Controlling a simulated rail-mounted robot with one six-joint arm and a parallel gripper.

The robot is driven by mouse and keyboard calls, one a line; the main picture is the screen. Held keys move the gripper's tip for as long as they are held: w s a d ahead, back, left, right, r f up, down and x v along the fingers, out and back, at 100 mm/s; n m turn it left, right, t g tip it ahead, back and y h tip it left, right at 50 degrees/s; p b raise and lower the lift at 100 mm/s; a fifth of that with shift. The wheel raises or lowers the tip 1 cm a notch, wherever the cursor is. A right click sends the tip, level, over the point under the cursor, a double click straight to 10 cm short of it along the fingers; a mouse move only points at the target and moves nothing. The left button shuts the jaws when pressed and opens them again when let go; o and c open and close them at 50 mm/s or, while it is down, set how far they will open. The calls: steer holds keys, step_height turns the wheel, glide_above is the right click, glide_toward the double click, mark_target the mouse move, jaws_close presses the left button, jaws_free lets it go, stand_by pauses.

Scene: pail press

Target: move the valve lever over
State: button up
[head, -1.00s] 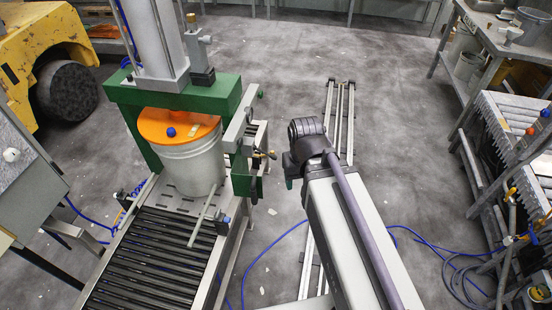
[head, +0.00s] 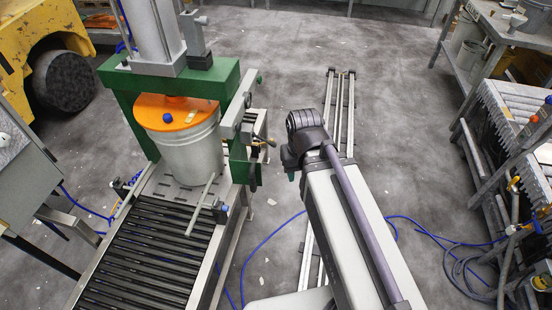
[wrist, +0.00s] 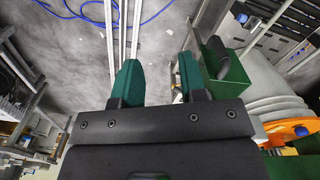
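The black handle that looks like the valve lever (wrist: 217,55) stands by a green bracket in the wrist view, just right of my right finger. In the head view a dark lever (head: 253,176) hangs on the press's right side, below a small valve fitting (head: 258,142). I cannot tell for certain which part is the valve lever. In the head view only a green tip of my gripper (head: 291,176) shows, right of the press; the arm hides the rest.
The green press frame (head: 226,82) holds a grey pail (head: 190,150) with an orange lid (head: 165,108) on a roller conveyor (head: 150,240). Blue hoses (head: 265,250) lie on the floor. A workbench (head: 505,30) stands at the right.

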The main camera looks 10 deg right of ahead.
step_height(320, 180, down, 14)
steer(key=w+h+b, duration=0.1)
steer(key=b, duration=1)
steer(key=w+d+f+n+t+h+b, duration=0.2)
steer(key=w+d+f+t+h+b, duration=0.15)
steer(key=w+f+b, duration=0.55)
steer(key=w+d+f+n+t+h+b, duration=0.1)
steer(key=w+d+f+t+h+b, duration=0.4)
steer(key=b, duration=0.7)
steer(key=w+a+r+n+t+y+b, duration=0.5)
steer(key=w+a+n+t+y, duration=0.4)
steer(key=n, duration=0.5)
steer(key=w+h, duration=0.1)
steer(key=w, duration=0.5)
steer(key=shift+w+a+r+p, duration=0.2)
steer(key=shift+w+r+p, duration=0.1)
steer(key=shift+p, duration=0.15)
steer(key=shift+w+t, duration=0.25)
steer(key=shift+c, duration=0.3)
steer(key=shift+s, duration=0.1)
steer(key=c, duration=0.4)
